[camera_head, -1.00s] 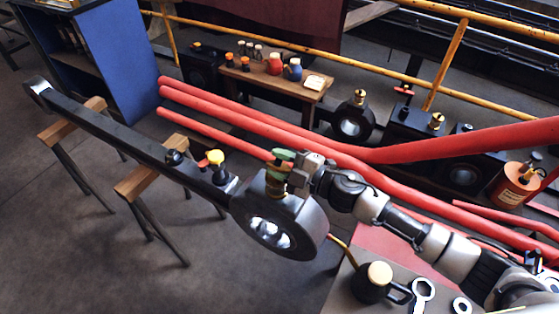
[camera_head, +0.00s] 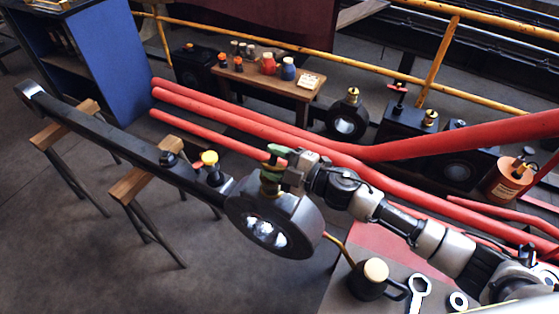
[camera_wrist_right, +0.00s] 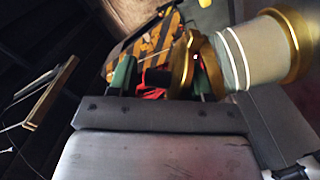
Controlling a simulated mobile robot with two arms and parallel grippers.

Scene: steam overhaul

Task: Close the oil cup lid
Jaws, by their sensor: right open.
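The brass oil cup (camera_head: 271,188) stands on top of the dark rod's round big end (camera_head: 240,212). In the right wrist view the cup (camera_wrist_right: 240,58) is large and close, with a pale body, white bands and brass rims. A brass piece at its end, likely the lid (camera_wrist_right: 184,60), lies beside the fingers; its exact angle is unclear. My right gripper (camera_head: 275,160), with green fingertips, is open at the cup's top. In the wrist view its fingertips (camera_wrist_right: 162,82) reach toward the brass piece; I cannot tell whether they touch it. My left gripper is out of view.
Red pipes (camera_head: 330,149) run behind my right arm. The floor at left front is clear.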

